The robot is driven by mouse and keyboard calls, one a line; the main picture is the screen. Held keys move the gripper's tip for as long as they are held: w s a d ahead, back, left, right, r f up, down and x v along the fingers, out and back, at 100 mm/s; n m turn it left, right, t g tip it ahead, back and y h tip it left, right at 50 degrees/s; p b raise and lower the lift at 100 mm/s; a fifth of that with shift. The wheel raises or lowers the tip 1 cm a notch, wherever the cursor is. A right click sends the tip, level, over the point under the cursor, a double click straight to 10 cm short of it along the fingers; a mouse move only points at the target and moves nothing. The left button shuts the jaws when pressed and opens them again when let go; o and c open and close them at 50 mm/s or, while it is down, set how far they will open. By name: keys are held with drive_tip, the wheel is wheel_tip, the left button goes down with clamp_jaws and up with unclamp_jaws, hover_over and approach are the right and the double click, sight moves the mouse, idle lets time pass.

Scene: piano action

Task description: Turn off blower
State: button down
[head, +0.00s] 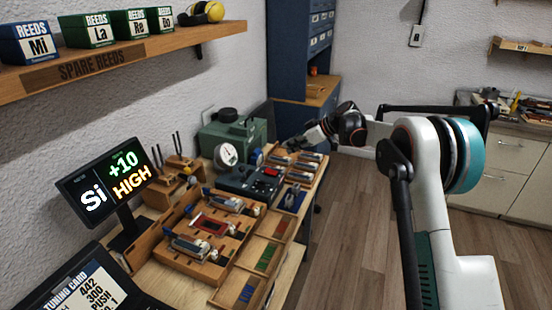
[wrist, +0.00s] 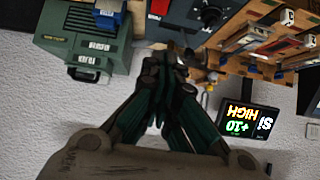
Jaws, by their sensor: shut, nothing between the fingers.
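The green box-shaped unit that looks like the blower (head: 250,134) stands at the back of the workbench, with a round dial gauge (head: 228,154) in front of it. In the wrist view the green unit (wrist: 85,48) is at upper left, with a handle and pale labels. My gripper (wrist: 170,52) is shut and empty, its fingertips beside the unit and near a dark box. I cannot make out a blower switch clearly.
Wooden trays of reeds and tools (head: 205,228) fill the bench. A lit screen (head: 105,182) reads Si +10 HIGH. A shelf (head: 120,62) hangs above. The floor at right is clear.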

drive_tip(key=shift+w+f, duration=0.3)
drive_tip(key=shift+w, duration=0.3)
drive_tip(key=b, duration=0.3)
hover_over(271, 172)
wheel_tip(271, 172, down, 6)
drive_tip(key=shift+d+f, duration=0.15)
drive_tip(key=shift+f, duration=0.1)
wheel_tip(271, 172, down, 2)
drive_tip(key=shift+f+b, duration=0.2)
drive_tip(key=shift+b, duration=0.15)
drive_tip(key=shift+f, duration=0.65)
drive_tip(key=shift+a, duration=0.2)
